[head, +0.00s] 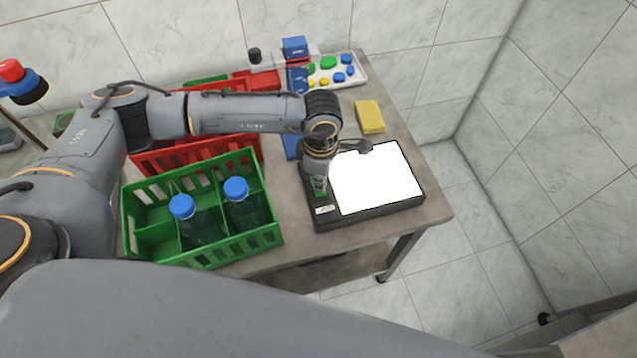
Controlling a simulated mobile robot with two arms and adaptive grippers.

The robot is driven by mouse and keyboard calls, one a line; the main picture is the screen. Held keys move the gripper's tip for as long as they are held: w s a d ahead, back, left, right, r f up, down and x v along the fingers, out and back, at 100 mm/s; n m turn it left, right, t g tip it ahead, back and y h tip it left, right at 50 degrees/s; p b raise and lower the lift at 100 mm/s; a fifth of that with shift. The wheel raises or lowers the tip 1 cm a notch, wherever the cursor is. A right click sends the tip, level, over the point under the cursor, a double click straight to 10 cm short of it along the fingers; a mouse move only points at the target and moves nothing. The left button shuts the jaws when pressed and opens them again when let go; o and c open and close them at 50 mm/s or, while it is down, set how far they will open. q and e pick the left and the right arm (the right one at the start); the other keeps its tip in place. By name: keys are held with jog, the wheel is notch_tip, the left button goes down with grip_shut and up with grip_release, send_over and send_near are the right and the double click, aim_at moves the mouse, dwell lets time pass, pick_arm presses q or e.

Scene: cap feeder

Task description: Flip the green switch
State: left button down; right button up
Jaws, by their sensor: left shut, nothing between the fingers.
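The green switch (321,195) sits at the left side of a black box with a bright white panel (378,178), on the table. Only part of the switch shows, because my gripper covers some of it. A small white label (325,210) is just in front of it. My left gripper (319,180) comes down from above, pointing at the switch. It is shut and empty, with its tips at or just above the switch; I cannot tell whether they touch. My right gripper is not in view.
A green crate (262,240) with two blue-capped bottles (248,212) stands left of the box. Red crates (150,163) are behind it. A yellow sponge (370,116), a blue stand (295,48) and a tray of coloured buttons (355,80) are farther back.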

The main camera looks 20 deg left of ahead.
pick_arm(q)
jog(key=shift+f+b, duration=0.4)
jog(key=shift+f, duration=0.1)
jog(key=shift+r, duration=0.1)
jog(key=shift+r+p, duration=1.75)
jog(key=shift+r, duration=1.75)
